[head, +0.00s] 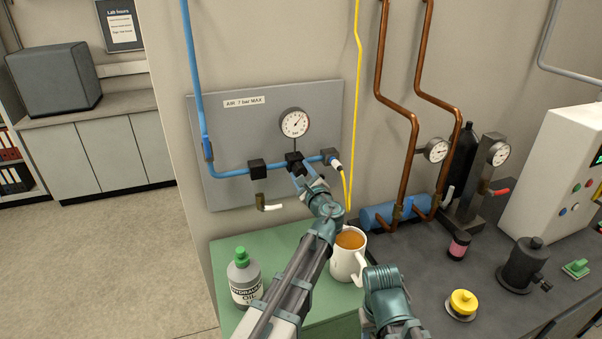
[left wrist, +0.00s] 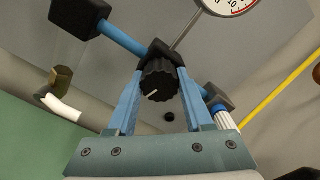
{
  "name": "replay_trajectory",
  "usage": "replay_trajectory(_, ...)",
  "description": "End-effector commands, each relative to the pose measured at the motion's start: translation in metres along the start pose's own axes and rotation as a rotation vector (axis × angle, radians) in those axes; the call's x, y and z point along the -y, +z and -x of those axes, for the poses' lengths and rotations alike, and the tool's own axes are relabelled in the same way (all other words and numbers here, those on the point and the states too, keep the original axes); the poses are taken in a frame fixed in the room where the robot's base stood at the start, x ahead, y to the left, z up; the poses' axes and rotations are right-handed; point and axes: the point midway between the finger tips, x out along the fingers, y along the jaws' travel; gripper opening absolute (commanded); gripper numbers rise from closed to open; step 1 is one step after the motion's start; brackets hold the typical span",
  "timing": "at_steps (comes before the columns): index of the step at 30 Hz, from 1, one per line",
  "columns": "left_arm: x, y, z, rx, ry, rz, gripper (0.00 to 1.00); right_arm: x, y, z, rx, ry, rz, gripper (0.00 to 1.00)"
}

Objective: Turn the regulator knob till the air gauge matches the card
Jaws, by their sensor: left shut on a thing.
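The black regulator knob (left wrist: 160,78) sits between the two blue fingers of my left gripper (left wrist: 158,88), which are shut on it. A short white mark shows on the knob's face. In the head view, my left gripper (head: 300,176) reaches the regulator body (head: 293,158) on the blue air line. The round white air gauge (head: 294,123) stands above it on a stem. Its dark needle points up and to the right; the numbers are too small to read. Only the gauge's lower edge (left wrist: 232,5) shows in the left wrist view. I cannot make out a card with a target reading.
A grey panel (head: 235,130) carries the air line and a white-handled valve (head: 268,207). Below, a mug (head: 346,262) and an oil bottle (head: 243,280) stand on the green bench top (head: 285,240), close to my left arm. My right arm (head: 385,295) is beside the mug.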

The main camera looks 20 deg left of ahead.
Motion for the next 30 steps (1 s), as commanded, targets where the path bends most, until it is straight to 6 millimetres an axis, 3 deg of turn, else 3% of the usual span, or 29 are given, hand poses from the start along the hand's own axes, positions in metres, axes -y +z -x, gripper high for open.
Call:
replay_trajectory(11, -0.0005, 0.0000, 0.0004, 0.000, 0.001, 0.059, 0.00, 0.0000, 0.0000, -0.0001, 0.000, 0.000, 0.000, 0.50)
replay_trajectory(30, -0.0002, 0.0001, 0.0008, 0.000, 0.002, 0.556, 0.00, 0.0000, 0.0000, 0.0003, 0.000, 0.000, 0.000, 0.50)
